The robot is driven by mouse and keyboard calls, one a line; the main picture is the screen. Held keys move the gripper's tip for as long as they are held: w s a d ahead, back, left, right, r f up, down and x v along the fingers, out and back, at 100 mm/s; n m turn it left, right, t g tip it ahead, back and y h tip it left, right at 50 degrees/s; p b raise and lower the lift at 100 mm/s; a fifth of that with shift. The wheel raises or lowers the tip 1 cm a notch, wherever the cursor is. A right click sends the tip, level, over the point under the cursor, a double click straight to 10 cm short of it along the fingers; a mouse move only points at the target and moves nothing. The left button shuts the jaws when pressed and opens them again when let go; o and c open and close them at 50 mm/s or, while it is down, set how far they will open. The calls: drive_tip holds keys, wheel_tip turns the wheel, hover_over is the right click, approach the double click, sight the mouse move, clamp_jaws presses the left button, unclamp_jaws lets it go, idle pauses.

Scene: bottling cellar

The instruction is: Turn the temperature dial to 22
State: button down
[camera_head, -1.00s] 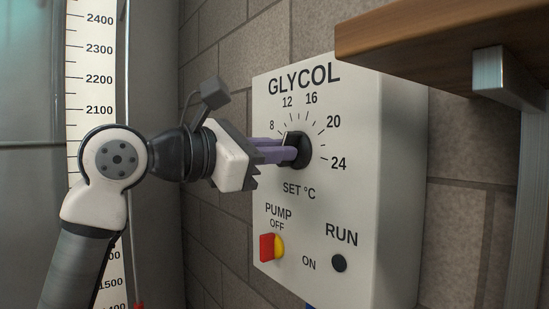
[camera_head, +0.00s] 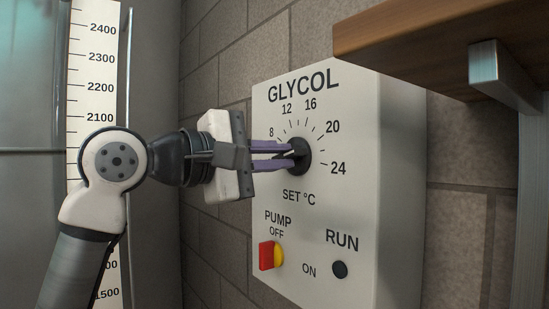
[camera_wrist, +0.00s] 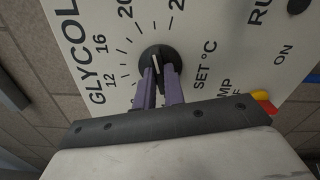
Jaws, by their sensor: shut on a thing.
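The temperature dial (camera_head: 301,160) is a round black knob on the white GLYCOL panel (camera_head: 345,200), ringed by ticks and numbers from 8 to 24. My gripper (camera_head: 287,151) reaches it from the left, its purple fingers shut on the dial's raised grip. In the wrist view, the dial (camera_wrist: 158,55) shows a white line between the fingertips of my gripper (camera_wrist: 160,72). The line seems to point between 20 and 24; the exact reading cannot be told. The fingers hide part of the grip.
Below the dial are a red and yellow pump switch (camera_head: 269,255) and a black RUN button (camera_head: 340,270). A wooden shelf (camera_head: 430,45) on a metal bracket juts out at the upper right. A scale strip (camera_head: 93,75) stands behind my arm.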

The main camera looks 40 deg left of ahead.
drive_tip(key=shift+m, duration=0.5)
drive_tip(key=c, duration=1.5)
unclamp_jaws()
drive_tip(key=shift+s, duration=0.1)
drive_tip(key=b+v, duration=0.3)
drive_tip(key=v, duration=1)
drive_tip(key=shift+s+a, duration=0.15)
drive_tip(key=shift+s, duration=0.15)
